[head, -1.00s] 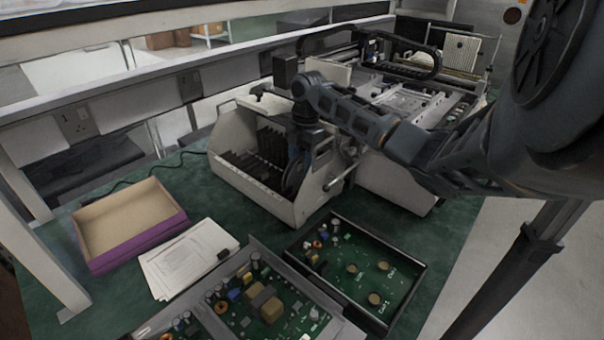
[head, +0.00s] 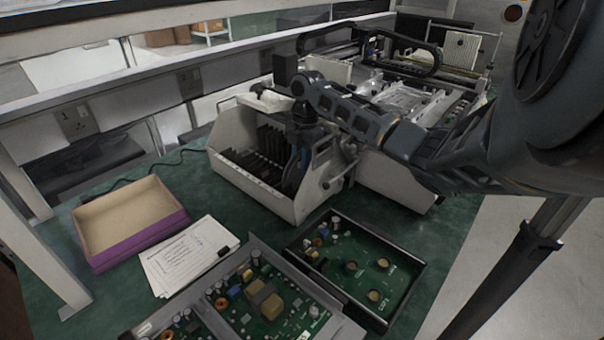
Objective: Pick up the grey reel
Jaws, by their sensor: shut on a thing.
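My gripper (head: 303,148) points down into the right end of the white open-topped rack (head: 250,200). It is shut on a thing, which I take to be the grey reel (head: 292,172). Only a dark, thin, upright edge of it shows below the fingers. The rack's right side wall and my arm's wrist hide much of the jaws and the reel. I cannot tell whether the reel is clear of the rack floor. Several dark upright dividers or reels fill the rack to the left of my gripper.
A white machine (head: 400,100) stands behind the rack. In front lie a black-framed green circuit board (head: 345,265), a grey-framed board (head: 265,300), papers (head: 185,255) and a purple-sided open box (head: 140,240).

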